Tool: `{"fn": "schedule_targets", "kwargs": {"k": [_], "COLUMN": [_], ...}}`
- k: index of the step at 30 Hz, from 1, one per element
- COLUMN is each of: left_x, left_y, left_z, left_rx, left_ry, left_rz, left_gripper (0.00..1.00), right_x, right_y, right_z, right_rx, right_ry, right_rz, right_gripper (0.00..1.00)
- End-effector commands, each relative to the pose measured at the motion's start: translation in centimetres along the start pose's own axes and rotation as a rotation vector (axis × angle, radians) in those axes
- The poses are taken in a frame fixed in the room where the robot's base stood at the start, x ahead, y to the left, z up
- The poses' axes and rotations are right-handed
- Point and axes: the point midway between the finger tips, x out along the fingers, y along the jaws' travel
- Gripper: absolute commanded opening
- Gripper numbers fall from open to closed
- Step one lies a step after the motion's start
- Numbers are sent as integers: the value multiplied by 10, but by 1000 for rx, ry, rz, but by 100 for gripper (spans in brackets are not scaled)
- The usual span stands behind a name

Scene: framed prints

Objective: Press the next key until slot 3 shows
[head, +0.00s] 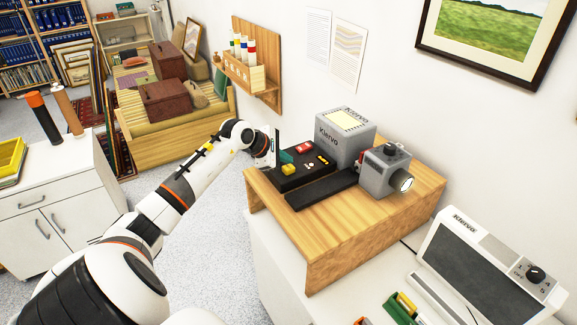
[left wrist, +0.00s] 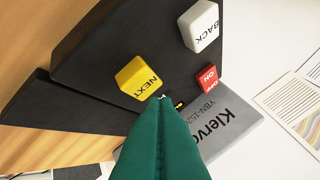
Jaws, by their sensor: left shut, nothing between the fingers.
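The yellow NEXT key (head: 290,169) is on a black sloped control panel (head: 316,172) on the wooden stand. It shows large in the left wrist view (left wrist: 138,78), next to the green fingers. My left gripper (head: 276,148) is at the panel's left edge in the head view. Its fingers are shut and empty; their tip (left wrist: 162,99) appears close to the key's edge, and I cannot tell whether they touch. A white BACK key (left wrist: 201,27) and a red ON/OFF switch (left wrist: 207,78) are on the same panel. A small amber light (left wrist: 180,104) shows partly behind the fingers. I cannot read a slot number.
A grey Klervo box (head: 345,137) stands behind the panel. A grey projector (head: 383,172) with a bright lens stands to its right. Both are on the wooden stand (head: 345,232). A Klervo viewer (head: 480,265) is at lower right. My right gripper is out of view.

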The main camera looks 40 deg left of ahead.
Motion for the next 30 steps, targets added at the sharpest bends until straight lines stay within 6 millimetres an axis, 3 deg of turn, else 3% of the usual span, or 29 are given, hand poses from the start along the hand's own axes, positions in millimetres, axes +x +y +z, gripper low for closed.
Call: {"fn": "schedule_targets", "kwargs": {"k": [8,22,30], "left_x": [-2,-33,-35], "left_y": [-2,-24,-25], "left_z": [-2,-24,-25], "left_rx": [1,2,0], "left_ry": [0,-1,0], "left_rz": [-1,-2,0], "left_gripper": [0,0,0], "right_x": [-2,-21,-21], "right_y": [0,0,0], "right_z": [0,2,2], "right_rx": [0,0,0], "right_ry": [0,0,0], "right_rz": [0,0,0], "right_gripper": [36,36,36]}}
